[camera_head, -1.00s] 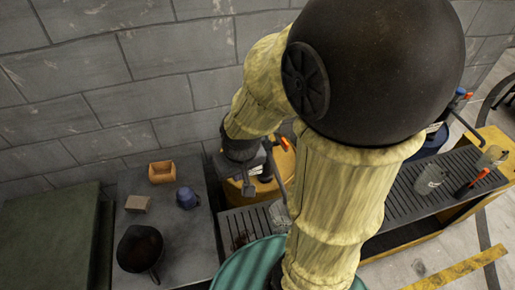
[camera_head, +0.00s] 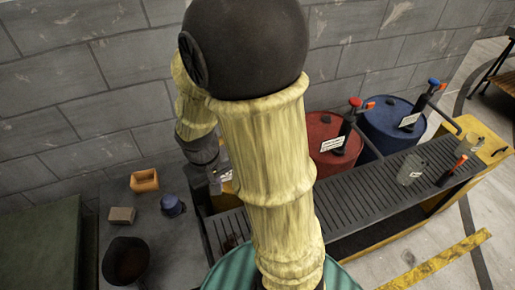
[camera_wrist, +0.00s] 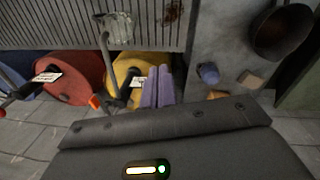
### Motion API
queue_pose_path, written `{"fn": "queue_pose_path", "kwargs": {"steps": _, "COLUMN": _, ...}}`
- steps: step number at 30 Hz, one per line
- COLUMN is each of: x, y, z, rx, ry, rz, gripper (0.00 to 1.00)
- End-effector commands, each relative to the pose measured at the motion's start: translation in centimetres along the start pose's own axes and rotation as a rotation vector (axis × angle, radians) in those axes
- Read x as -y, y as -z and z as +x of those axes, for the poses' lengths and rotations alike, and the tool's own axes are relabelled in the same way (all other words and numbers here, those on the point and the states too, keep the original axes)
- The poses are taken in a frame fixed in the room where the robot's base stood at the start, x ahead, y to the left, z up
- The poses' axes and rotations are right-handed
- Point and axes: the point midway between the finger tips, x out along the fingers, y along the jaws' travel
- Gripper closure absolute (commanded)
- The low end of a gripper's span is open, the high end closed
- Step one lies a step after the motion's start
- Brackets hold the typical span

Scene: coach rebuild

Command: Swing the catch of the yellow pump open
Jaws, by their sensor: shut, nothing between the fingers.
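The yellow drum (camera_wrist: 124,68) with its pump shows in the wrist view, left of and partly behind my fingers. A dark pump body with a pale label (camera_wrist: 136,82) sits on it, and a grey spout pipe (camera_wrist: 105,55) reaches toward the grating. An orange-tipped part (camera_wrist: 94,102) stands at the pump's near left side; I cannot tell how far the catch is swung. My gripper (camera_wrist: 159,86), with two purple-grey fingers together, is shut and empty over the drum's right side. Contact cannot be told. In the head view my arm hides almost all of the yellow pump.
The red drum (camera_head: 323,147) and blue drum (camera_head: 384,132) with similar pumps stand right of my arm. A grated tray (camera_head: 365,195) runs in front, bearing a clear jug (camera_head: 410,170). Left is a grey bench with an orange box (camera_head: 145,181), a blue cup (camera_head: 172,205) and a dark pan (camera_head: 125,262).

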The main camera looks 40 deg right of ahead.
Motion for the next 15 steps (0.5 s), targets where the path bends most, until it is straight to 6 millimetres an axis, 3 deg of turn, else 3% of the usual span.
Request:
{"fn": "queue_pose_path", "kwargs": {"steps": 3, "x": -0.8, "y": 0.8, "z": 3.1, "rx": 0.139, "ry": -0.113, "rz": 0.004, "gripper": 1.0}}
{"fn": "queue_pose_path", "kwargs": {"steps": 15, "x": -5.7, "y": 5.2, "z": 9.9, "rx": 0.364, "ry": -0.713, "rz": 0.044, "gripper": 1.0}}
